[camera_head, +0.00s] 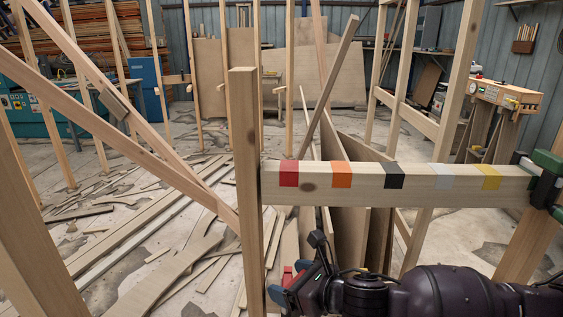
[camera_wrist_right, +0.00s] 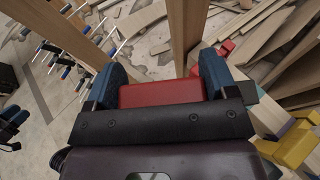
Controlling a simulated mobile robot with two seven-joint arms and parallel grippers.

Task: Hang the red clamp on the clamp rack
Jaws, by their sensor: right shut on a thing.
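The clamp rack is a pale wooden beam (camera_head: 420,182) running level across the right half of the head view, with red, orange, black, white and yellow bands. My right gripper (camera_head: 287,284) is below the beam's left end, beside an upright post. In the right wrist view its blue fingers (camera_wrist_right: 162,85) are shut on the red clamp (camera_wrist_right: 160,94), which shows as a red block between them. Only a small red part of the clamp (camera_head: 287,274) shows in the head view; the rest is hidden. My left gripper is not in view.
An upright post (camera_head: 243,180) stands at the beam's left end, close to my right gripper. A green and black clamp (camera_head: 546,178) sits at the beam's right end. Slanted timbers (camera_head: 150,150) fill the left. Loose boards (camera_head: 150,225) litter the floor. Space above the beam is mostly free.

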